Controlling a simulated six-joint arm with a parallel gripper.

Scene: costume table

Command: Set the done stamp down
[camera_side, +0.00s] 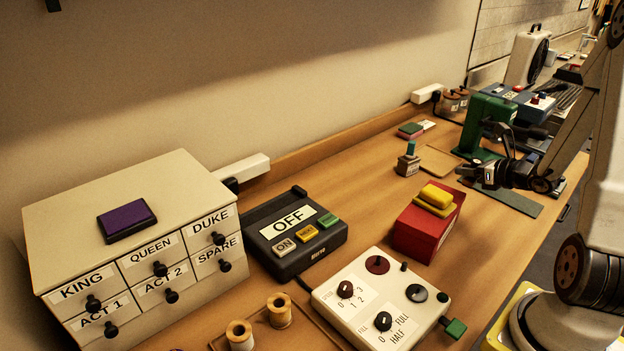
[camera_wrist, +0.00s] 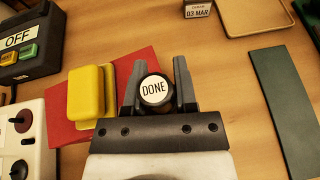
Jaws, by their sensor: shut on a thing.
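The done stamp shows its round white DONE label (camera_wrist: 153,90) in the wrist view, between the two dark fingers of my gripper (camera_wrist: 157,80). The gripper is shut on it. In the side view my gripper (camera_side: 480,176) is at the right, in front of the green press, and the stamp is small and dark there. The stamp's lower part is hidden under its top and the fingers. I cannot tell whether its base touches anything.
A date stamp (camera_side: 408,163), a tan tray (camera_wrist: 236,28), a green press (camera_side: 484,120) and a dark green mat (camera_wrist: 283,110) are nearby. Bare wood lies between the tray and red box.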

